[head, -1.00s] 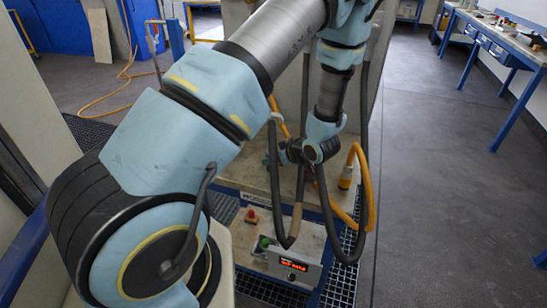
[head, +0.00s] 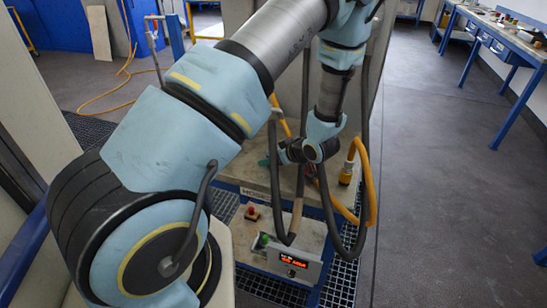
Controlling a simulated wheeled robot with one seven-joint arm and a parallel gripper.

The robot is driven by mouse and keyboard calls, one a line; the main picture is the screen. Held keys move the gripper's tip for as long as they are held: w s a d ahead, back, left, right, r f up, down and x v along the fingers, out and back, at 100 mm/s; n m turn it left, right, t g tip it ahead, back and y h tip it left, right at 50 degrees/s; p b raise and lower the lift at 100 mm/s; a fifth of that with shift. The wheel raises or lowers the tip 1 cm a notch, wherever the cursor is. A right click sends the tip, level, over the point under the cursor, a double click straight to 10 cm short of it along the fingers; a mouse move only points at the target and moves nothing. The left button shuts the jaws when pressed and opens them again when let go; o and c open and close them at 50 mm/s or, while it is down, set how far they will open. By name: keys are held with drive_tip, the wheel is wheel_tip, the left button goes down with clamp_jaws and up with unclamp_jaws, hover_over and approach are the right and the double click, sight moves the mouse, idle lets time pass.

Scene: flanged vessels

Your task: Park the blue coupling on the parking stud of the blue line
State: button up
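My arm reaches over a pale bench (head: 228,168), and its wrist is low above the bench top. My gripper is hidden behind the wrist and hoses, so I cannot see its fingertips or anything between them. A small teal part (head: 265,161) shows at the left of the wrist; I cannot tell what it is. I cannot make out the blue coupling or the blue line's parking stud. A yellow coupling (head: 346,174) on an orange hose (head: 366,190) stands upright on the bench, right of the wrist.
A control box with a lit red display (head: 294,262) sits in front of the bench, with a green button (head: 264,239) beside it. A red button (head: 251,210) is further left. Dark hoses hang before the bench. The floor (head: 430,180) to the right is clear.

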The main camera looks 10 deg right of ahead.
drive_tip(key=b+v, duration=0.2)
drive_tip(key=v, duration=0.9)
drive_tip(key=w+a+r+m+g+h, duration=0.2)
drive_tip(key=w+a+r+m+h, duration=0.1)
drive_tip(key=w+r+h, duration=0.3)
drive_tip(key=s+a+r+m+g, duration=0.2)
drive_tip(key=s+a, duration=0.4)
drive_tip(key=a, duration=0.3)
drive_tip(key=s+a+r+m+g, duration=0.2)
drive_tip(key=s+a, duration=0.4)
drive_tip(key=a, duration=0.3)
drive_tip(key=shift+r+g+y, duration=0.3)
drive_tip(key=shift+r+g, duration=0.2)
drive_tip(key=shift+r, duration=0.25)
